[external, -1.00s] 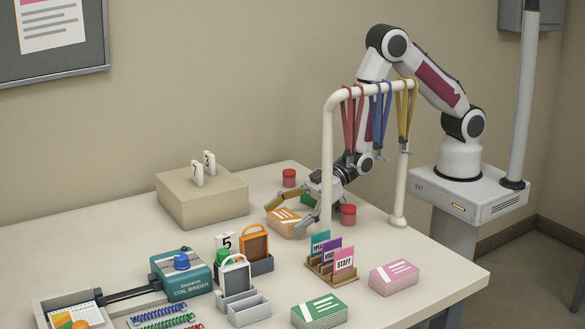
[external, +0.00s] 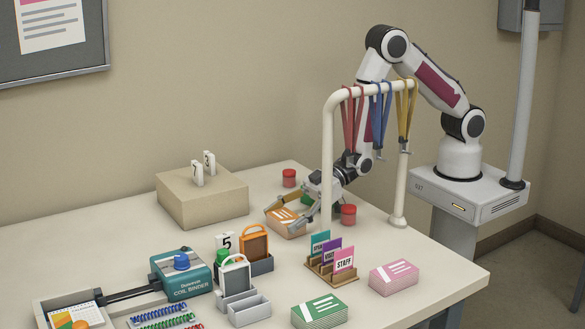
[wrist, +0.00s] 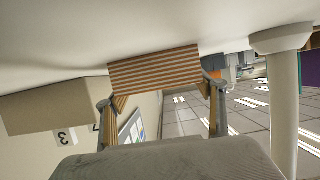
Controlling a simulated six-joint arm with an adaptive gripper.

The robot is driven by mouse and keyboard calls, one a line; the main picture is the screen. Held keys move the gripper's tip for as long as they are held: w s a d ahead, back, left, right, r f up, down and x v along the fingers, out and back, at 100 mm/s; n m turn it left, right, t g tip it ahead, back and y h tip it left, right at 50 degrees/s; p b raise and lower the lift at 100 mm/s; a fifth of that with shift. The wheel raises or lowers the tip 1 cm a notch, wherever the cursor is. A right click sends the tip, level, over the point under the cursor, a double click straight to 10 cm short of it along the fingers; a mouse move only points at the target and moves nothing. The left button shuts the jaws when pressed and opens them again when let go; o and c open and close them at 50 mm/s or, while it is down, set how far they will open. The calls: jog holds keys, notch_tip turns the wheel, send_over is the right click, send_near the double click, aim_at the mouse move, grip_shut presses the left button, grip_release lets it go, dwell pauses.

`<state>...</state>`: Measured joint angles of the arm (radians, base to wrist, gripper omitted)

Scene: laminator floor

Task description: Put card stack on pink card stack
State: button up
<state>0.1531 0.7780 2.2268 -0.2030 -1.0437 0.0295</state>
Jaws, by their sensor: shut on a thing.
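An orange-and-white card stack (external: 286,224) is at the back of the table, beside the rack's near-left post. My gripper (external: 287,215) is shut on it, one finger on each side. In the wrist view the striped edge of the orange card stack (wrist: 155,70) shows between the two fingertips of my gripper (wrist: 162,90). The stack appears to be at table level; any gap beneath it cannot be told. The pink card stack (external: 393,278) lies at the right front of the table with nothing on top.
A white rack (external: 327,160) with hanging lanyards stands beside my gripper. Red-lidded jars (external: 348,215) are close by. A sign holder (external: 331,270) stands between the two stacks. A green card stack (external: 319,313) lies in front. A beige box (external: 202,197) is at left.

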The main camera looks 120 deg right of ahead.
aim_at(285, 217)
jog(key=shift+r, duration=5)
jog(key=shift+s, duration=0.15)
